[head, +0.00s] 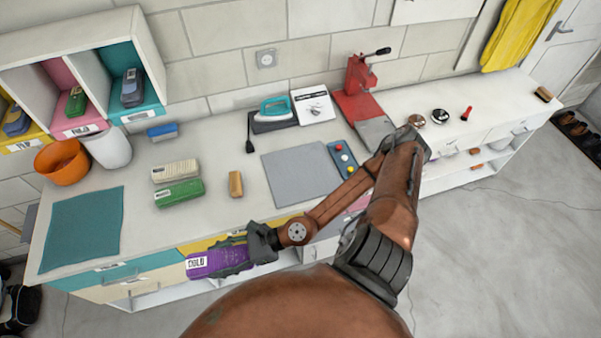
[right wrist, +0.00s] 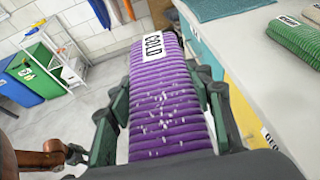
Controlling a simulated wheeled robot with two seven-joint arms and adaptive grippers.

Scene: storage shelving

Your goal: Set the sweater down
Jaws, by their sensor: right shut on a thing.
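The sweater is a purple ribbed roll (head: 216,262) with a white label that seems to read COLD. My right gripper (head: 240,257) is shut around it and holds it out in front of the counter's front edge, close to the drawer fronts. In the right wrist view the sweater (right wrist: 168,100) lies lengthwise between the two dark green fingers, with white specks on its near part. The counter (head: 225,215) is beside it, to the right in that view. My left gripper does not show in the head view.
A teal mat (head: 82,228) lies at the counter's left, with bare counter right of it. Green (head: 180,193) and beige (head: 176,171) rolls and a wooden block (head: 235,184) lie behind. An orange bucket (head: 62,161) stands back left. A grey mat (head: 307,178) lies mid-counter.

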